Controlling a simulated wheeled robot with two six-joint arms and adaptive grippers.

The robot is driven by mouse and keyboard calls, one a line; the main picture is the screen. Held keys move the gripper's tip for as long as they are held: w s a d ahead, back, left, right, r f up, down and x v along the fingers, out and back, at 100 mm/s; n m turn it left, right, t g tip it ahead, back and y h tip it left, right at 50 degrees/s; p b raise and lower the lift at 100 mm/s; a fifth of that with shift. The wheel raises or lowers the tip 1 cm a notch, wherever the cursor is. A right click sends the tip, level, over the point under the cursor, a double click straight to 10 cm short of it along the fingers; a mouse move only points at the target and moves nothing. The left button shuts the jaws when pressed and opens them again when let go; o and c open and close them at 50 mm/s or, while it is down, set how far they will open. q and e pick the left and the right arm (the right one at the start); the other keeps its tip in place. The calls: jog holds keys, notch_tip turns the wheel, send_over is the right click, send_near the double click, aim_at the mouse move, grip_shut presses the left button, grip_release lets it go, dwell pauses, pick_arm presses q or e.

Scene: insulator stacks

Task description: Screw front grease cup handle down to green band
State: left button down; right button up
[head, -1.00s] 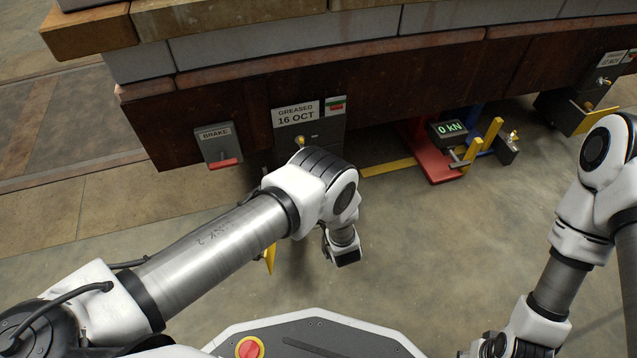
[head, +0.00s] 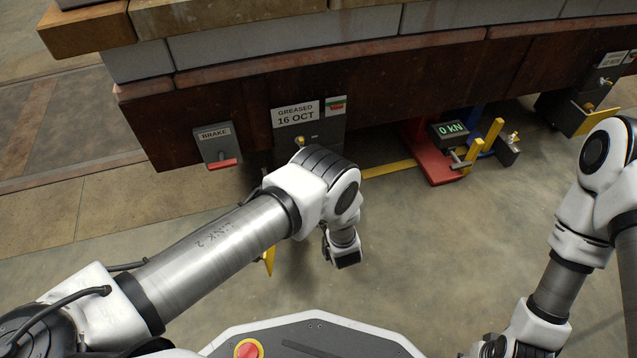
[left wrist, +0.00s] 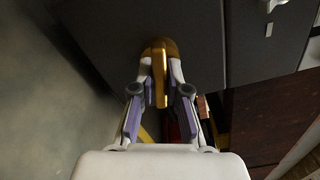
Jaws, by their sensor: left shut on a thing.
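In the left wrist view my left gripper (left wrist: 160,72) is shut on the brass grease cup handle (left wrist: 160,88), a bar running lengthwise between the fingers. A rounded brass end (left wrist: 158,47) shows just beyond the fingertips, against a dark grey housing (left wrist: 184,72). No green band can be made out on the cup in this view. A small brass fitting (head: 300,142) shows on the housing under the "GREASED 16 OCT" plate (head: 296,112).
A brake box with red lever (head: 223,164) is left of the housing. A red jack with a "0 kN" display (head: 449,130) stands to the right. A further wheel housing (head: 565,112) is at far right. Foreground floor is open.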

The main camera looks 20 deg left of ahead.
pick_arm(q)
jog(key=shift+w+d, duration=0.1)
dwell(0.8)
jog(key=c, duration=1.2)
grip_release()
